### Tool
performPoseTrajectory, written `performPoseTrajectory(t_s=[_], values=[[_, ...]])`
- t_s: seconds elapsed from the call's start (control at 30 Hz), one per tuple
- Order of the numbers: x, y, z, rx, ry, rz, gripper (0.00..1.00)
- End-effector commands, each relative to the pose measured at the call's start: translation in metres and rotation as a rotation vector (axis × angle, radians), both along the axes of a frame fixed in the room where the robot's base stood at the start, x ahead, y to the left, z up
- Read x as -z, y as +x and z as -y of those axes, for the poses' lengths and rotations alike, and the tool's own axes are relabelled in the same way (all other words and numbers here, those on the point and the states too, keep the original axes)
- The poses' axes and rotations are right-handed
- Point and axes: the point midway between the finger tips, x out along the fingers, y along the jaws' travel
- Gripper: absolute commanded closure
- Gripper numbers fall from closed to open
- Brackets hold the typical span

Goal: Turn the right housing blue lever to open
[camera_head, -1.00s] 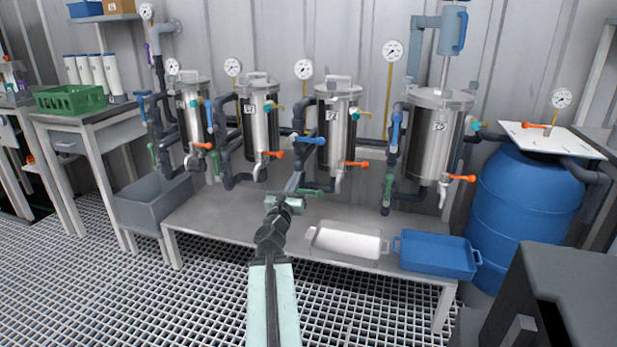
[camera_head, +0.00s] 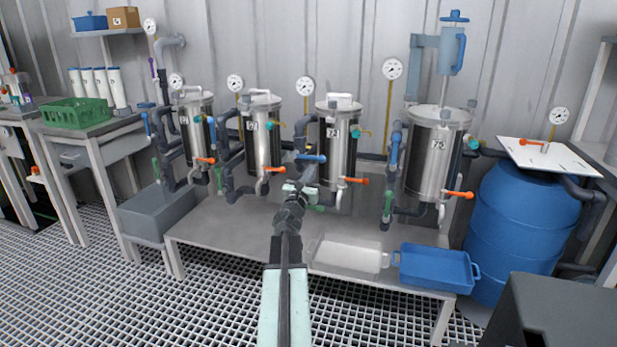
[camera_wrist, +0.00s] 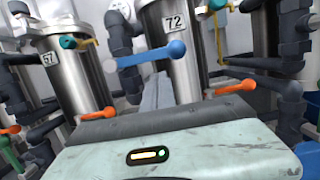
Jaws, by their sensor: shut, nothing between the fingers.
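The right housing (camera_head: 437,150) is the large steel vessel at the right of the bench. Its blue lever (camera_head: 396,150) lies upright along the dark pipe at its left. My gripper (camera_head: 306,172) is shut and empty, left of that lever and in front of the third housing (camera_head: 340,135). The third housing's blue lever (camera_head: 310,158) points sideways just above my gripper. In the wrist view this sideways blue lever (camera_wrist: 150,54) shows large before housing 72 (camera_wrist: 182,75), ahead of my gripper (camera_wrist: 157,92). I cannot tell whether they touch.
Orange handles (camera_head: 354,181) and (camera_head: 459,194) stick out from the vessels' fronts. A white tray (camera_head: 349,257) and a blue tray (camera_head: 437,267) sit at the bench's front. A blue barrel (camera_head: 520,230) stands at the right. Grating floor lies open in front.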

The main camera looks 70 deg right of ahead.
Motion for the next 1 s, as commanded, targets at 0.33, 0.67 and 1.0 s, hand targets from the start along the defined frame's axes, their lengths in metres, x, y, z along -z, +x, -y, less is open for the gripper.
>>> performPoseTrajectory(t_s=[0.33,0.67,1.0], values=[[-0.0141,-0.0004,-0.0005,0.000,0.000,0.000,1.00],[-0.0176,-0.0022,-0.0003,0.002,-0.002,-0.031,1.00],[-0.0218,-0.0035,-0.0003,0.001,-0.005,-0.090,1.00]])
